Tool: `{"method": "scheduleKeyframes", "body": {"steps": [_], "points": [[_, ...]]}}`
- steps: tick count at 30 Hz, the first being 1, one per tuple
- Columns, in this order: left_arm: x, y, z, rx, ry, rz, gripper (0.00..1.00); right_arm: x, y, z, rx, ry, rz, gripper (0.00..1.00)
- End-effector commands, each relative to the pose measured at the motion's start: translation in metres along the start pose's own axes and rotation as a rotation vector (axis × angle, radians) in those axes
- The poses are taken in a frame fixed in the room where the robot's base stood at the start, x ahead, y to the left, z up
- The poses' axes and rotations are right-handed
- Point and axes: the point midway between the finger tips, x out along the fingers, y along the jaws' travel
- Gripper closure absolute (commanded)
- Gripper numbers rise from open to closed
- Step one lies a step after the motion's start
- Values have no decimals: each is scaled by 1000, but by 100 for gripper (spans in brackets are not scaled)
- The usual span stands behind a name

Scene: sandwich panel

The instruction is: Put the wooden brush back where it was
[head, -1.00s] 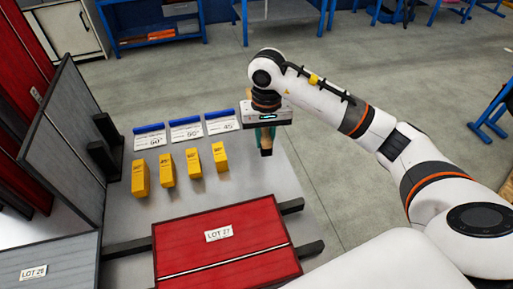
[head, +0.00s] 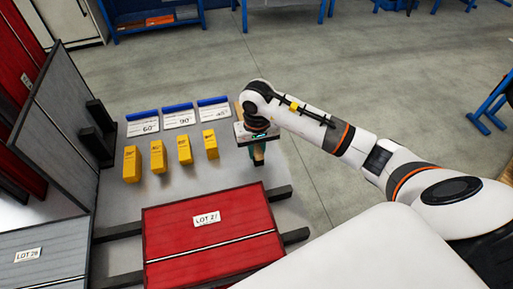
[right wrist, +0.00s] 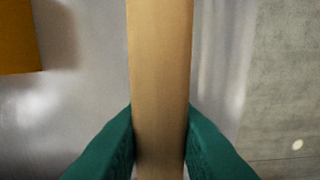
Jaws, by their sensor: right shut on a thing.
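The wooden brush shows in the right wrist view (right wrist: 160,60) as a long, pale, smooth wooden handle running down the middle of the picture. My right gripper (right wrist: 160,140) is shut on it, one green finger pressed to each side. In the head view the right gripper (head: 259,149) hangs over the right edge of the grey table (head: 120,215), with the brush mostly hidden by the wrist and fingers. A dark end shows just below the fingers. I cannot tell whether the brush touches the table. My left gripper is not in view.
Several yellow blocks (head: 184,151) stand in a row left of the gripper, behind them white angle cards (head: 180,118). A red panel labelled LOT 27 (head: 205,245) lies nearer me on dark rails (head: 280,193). A grey upright panel (head: 55,130) bounds the left.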

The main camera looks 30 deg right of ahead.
Motion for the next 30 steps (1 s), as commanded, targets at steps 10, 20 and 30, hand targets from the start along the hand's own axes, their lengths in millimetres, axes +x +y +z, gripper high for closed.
{"method": "scheduleKeyframes", "body": {"steps": [10, 20, 30], "points": [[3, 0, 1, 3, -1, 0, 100, 2, 0, 0, 0, 0, 0, 69], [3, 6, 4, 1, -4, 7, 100, 1, 0, 0, 0, 0, 0, 57], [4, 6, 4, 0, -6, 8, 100, -41, 0, 2, 0, -8, 0, 57]]}}
